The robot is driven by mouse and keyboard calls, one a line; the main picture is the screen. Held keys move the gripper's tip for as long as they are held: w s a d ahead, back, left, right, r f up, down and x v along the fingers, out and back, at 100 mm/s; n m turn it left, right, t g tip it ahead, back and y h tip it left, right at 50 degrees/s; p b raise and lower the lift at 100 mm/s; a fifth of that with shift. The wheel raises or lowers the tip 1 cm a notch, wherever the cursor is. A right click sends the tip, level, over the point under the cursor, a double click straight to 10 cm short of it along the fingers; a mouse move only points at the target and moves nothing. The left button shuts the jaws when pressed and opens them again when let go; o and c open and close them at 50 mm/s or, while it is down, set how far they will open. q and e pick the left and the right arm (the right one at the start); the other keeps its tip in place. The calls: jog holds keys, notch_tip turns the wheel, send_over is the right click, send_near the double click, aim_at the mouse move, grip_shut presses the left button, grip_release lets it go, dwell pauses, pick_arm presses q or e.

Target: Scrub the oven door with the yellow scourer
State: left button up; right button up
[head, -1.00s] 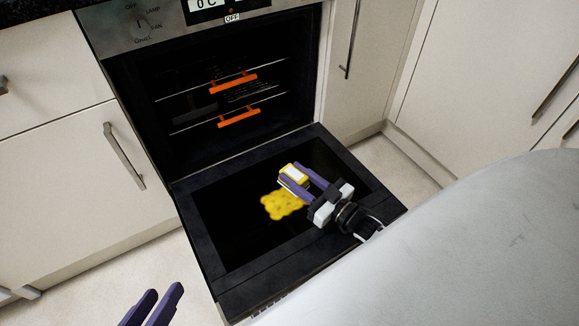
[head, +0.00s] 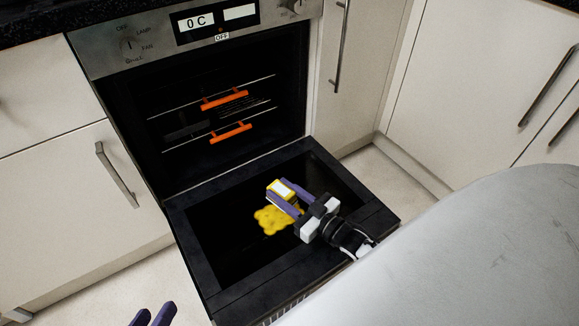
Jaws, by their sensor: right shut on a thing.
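The oven door (head: 225,296) hangs open and lies flat, with its dark inner glass facing up. A bumpy bright yellow patch (head: 270,219) lies on the glass. The gripper partly covers the scourer and the patch's right side. I cannot tell whether the scourer touches the glass. My left gripper (head: 152,318) shows only as two purple fingertips, apart and empty, at the bottom left edge.
The oven cavity (head: 190,110) behind the door holds racks with orange handles (head: 231,133). Cream cupboards with metal handles stand on both sides. Floor (head: 120,290) shows left of the door. A large grey rounded surface fills the lower right.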

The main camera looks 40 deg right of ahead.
jog(key=shift+w+a+f, duration=0.15)
jog(key=shift+a, duration=0.85)
jog(key=shift+w+a+f, duration=0.2)
jog(key=shift+a, duration=0.85)
jog(key=shift+w+a+f, duration=0.15)
jog(key=shift+a, duration=0.85)
jog(key=shift+s+d+r, duration=0.1)
jog(key=shift+d, duration=2.65)
jog(key=shift+d+r, duration=0.15)
jog(key=shift+d, duration=0.9)
jog(key=shift+d+r, duration=0.15)
jog(key=shift+d, duration=0.85)
jog(key=shift+a+r+p, duration=0.25)
jog(key=shift+a+p, duration=0.15)
jog(key=shift+a, duration=0.65)
jog(key=shift+a+p, duration=0.7)
jog(key=shift+a, duration=2.8)
jog(key=shift+d+r, duration=0.5)
jog(key=shift+d, duration=3.95)
jog(key=shift+w+a+r+p, duration=0.1)
jog(key=shift+w+a+p, duration=0.1)
jog(key=shift+a, duration=0.95)
jog(key=shift+w+a+r+p, duration=0.1)
jog(key=shift+a+p, duration=0.05)
jog(key=shift+a, duration=3.2)
jog(key=shift+s+d+r, duration=0.1)
jog(key=shift+d+r, duration=0.05)
jog(key=shift+d, duration=1.45)
jog(key=shift+d+r, duration=0.15)
jog(key=shift+d, duration=1.45)
